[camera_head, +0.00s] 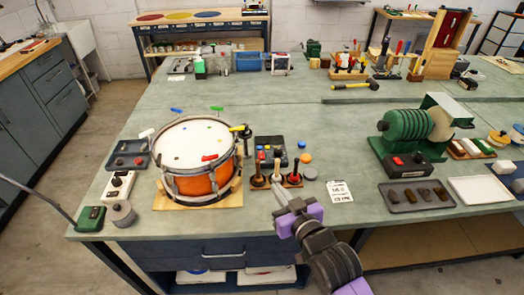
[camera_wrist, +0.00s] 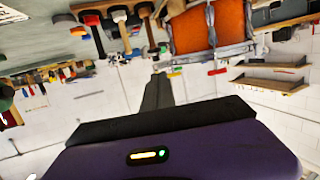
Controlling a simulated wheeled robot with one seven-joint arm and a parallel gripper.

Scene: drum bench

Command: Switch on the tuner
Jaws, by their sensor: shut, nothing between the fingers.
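No thing in view is clearly marked as a tuner. A white box (camera_head: 118,186) with a dark round part and a red spot lies left of the orange drum (camera_head: 196,184); it may be the tuner, but the label is too small to read. My gripper (camera_head: 279,188) is shut and empty, at the bench's front edge by the rack of wooden-handled tools (camera_head: 275,181). It is right of the drum and well apart from the white box. The wrist view shows my shut fingers (camera_wrist: 158,78), with the drum (camera_wrist: 193,32) beyond, upside down.
A dark tray (camera_head: 127,160) is behind the white box. A green box (camera_head: 90,218) and a grey roll (camera_head: 122,214) are in front. A green grinding machine (camera_head: 412,128) stands right. A white card (camera_head: 339,191) lies near my gripper. Mid-bench is fairly clear.

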